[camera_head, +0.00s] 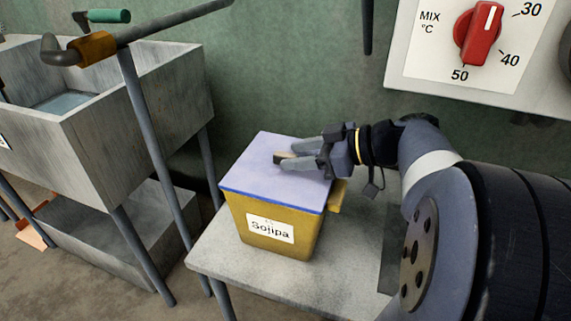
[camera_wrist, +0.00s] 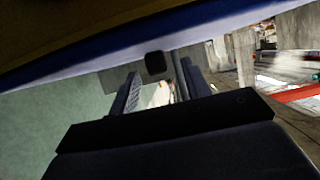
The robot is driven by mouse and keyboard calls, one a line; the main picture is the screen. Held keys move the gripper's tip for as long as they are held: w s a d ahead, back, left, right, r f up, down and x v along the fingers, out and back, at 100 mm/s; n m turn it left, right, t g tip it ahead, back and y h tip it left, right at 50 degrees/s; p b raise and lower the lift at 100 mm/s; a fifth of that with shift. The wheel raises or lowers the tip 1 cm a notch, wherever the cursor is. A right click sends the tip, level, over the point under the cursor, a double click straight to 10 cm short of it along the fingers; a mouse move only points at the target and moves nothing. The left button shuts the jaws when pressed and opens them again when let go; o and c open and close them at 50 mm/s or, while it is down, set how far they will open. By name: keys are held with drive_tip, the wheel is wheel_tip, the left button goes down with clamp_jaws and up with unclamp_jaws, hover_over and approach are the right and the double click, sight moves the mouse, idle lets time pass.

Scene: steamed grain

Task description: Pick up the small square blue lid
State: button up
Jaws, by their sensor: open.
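The square blue lid (camera_head: 250,168) lies flat on top of a yellow container (camera_head: 240,213) labelled "Sojipa". In the wrist view the lid's blue edge (camera_wrist: 215,24) crosses the top, and the dark handle (camera_wrist: 155,62) shows between my fingers. I cannot tell whether the fingers touch the handle or lid.
The container stands on a grey table (camera_head: 220,254) with bare room in front of it. A concrete basin (camera_head: 130,105) with metal pipes (camera_head: 152,170) stands at the left. A panel with a red dial (camera_head: 478,35) hangs on the green wall at upper right.

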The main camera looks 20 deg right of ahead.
drive_tip(key=shift+x, duration=0.85)
clamp_jaws()
